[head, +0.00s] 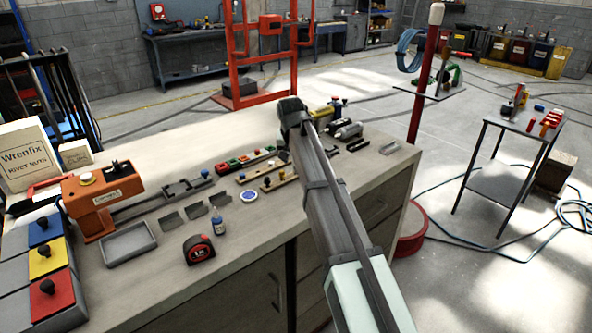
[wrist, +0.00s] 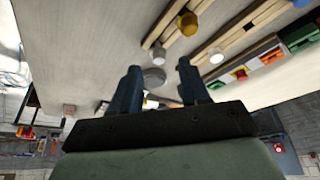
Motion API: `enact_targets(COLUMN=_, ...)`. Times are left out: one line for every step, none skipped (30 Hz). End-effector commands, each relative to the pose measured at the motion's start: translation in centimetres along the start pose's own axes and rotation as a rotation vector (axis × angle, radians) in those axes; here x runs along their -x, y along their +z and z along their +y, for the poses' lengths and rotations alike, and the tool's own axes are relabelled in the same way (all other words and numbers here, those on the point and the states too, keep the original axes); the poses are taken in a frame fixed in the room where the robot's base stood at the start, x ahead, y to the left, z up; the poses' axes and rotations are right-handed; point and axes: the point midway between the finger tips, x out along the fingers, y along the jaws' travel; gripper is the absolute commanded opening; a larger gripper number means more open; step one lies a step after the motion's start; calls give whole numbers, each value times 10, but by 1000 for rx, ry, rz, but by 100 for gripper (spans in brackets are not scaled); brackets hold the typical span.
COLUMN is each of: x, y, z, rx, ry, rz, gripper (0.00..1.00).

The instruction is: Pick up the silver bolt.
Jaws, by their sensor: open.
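My gripper (wrist: 159,66) is open in the wrist view, its two dark fingers apart with nothing held between them. Past the fingertips, a grey round piece (wrist: 154,77) and a small pale silvery knob (wrist: 158,56) show in the gap, near the end of a wooden rail. I cannot tell for sure which piece is the silver bolt. A yellow knob (wrist: 188,22) and a white-topped knob (wrist: 217,56) sit on the wooden rails. In the head view my arm crosses the right part of the bench and hides what is behind it; the fingers cannot be made out there.
Silver cylinders (head: 348,131) lie right of my arm. The bench's front strip is mostly clear.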

Motion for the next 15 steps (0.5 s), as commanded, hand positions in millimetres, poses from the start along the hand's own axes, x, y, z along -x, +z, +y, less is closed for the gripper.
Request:
enact_targets(x=-4, y=0, z=0, rx=0, ry=0, rz=-1, gripper=45)
enact_targets(x=-5, y=0, z=0, rx=0, ry=0, rz=0, gripper=45)
enact_targets(x=-7, y=0, z=0, rx=0, ry=0, rz=0, gripper=45)
enact_targets(x=-7, y=0, z=0, rx=0, ry=0, rz=0, gripper=45)
enact_targets(x=-8, y=0, z=0, rx=0, ry=0, rz=0, gripper=45)
enact_targets(x=-9, y=0, z=0, rx=0, ry=0, rz=0, gripper=45)
enact_targets(x=-10, y=0, z=0, rx=0, ry=0, rz=0, gripper=45)
enact_targets(x=-12, y=0, z=0, rx=0, ry=0, rz=0, gripper=45)
enact_targets(x=-14, y=0, z=1, rx=-1, ry=0, rz=0, gripper=45)
enact_targets(x=-17, y=0, z=1, rx=-1, ry=0, rz=-1, gripper=45)
enact_targets(x=-20, y=-1, z=1, rx=0, ry=0, rz=-1, gripper=45)
enact_targets(x=-25, y=-1, z=2, rx=0, ry=0, rz=-1, gripper=45)
enact_targets(x=-28, y=-1, z=2, rx=-1, ry=0, rz=-1, gripper=45)
enact_targets(x=-32, y=-1, z=2, rx=-1, ry=0, rz=-1, gripper=45)
enact_targets(x=-38, y=-1, z=3, rx=-1, ry=0, rz=-1, gripper=45)
